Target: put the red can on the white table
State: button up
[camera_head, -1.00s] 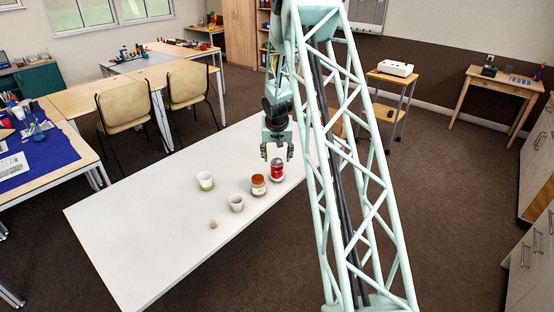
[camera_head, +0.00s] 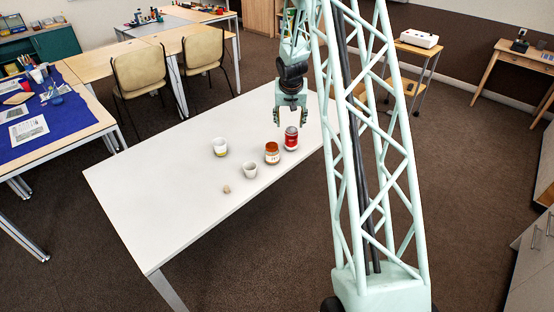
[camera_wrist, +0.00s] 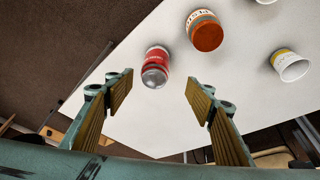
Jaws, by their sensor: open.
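The red can (camera_head: 291,138) stands upright on the white table (camera_head: 180,200), toward its far right part. It has a silver top and also shows in the wrist view (camera_wrist: 156,66), just beyond the fingertips and between their lines. My gripper (camera_head: 290,121) is open and empty, above and slightly behind the can in the head view. In the wrist view the two fingers of my gripper (camera_wrist: 160,84) are spread wide, with nothing between them. The gripper does not appear to touch the can.
An orange-topped jar (camera_head: 272,153) stands close beside the can. A white cup (camera_head: 250,170), a white cup with a yellow band (camera_head: 220,147) and a small tan piece (camera_head: 226,189) are also on the table. The table's near left part is clear.

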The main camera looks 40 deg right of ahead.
jog(key=s+a+r+n, duration=0.1)
jog(key=s+a+r, duration=0.5)
jog(key=a+r, duration=0.35)
jog(key=s+a+r+n, duration=0.1)
jog(key=s+a+r, duration=0.4)
jog(key=a+r, duration=0.5)
jog(key=s+a+r+n, duration=0.1)
jog(key=s+a+r, duration=0.6)
jog(key=r, duration=0.5)
jog(key=s+a+r+n+y, duration=0.1)
jog(key=s+a+r, duration=0.1)
jog(key=s+a, duration=0.4)
jog(key=s+a+r+n+y, duration=0.1)
jog(key=s+a, duration=0.6)
jog(key=s, duration=1)
jog(key=s+a+r+n+y, duration=0.1)
jog(key=s+a+r+n, duration=0.1)
jog(key=s+a, duration=0.5)
jog(key=s+r, duration=0.1)
jog(key=s, duration=0.3)
jog(key=shift+s+a+n, duration=0.15)
jog(key=shift+s+n, duration=0.25)
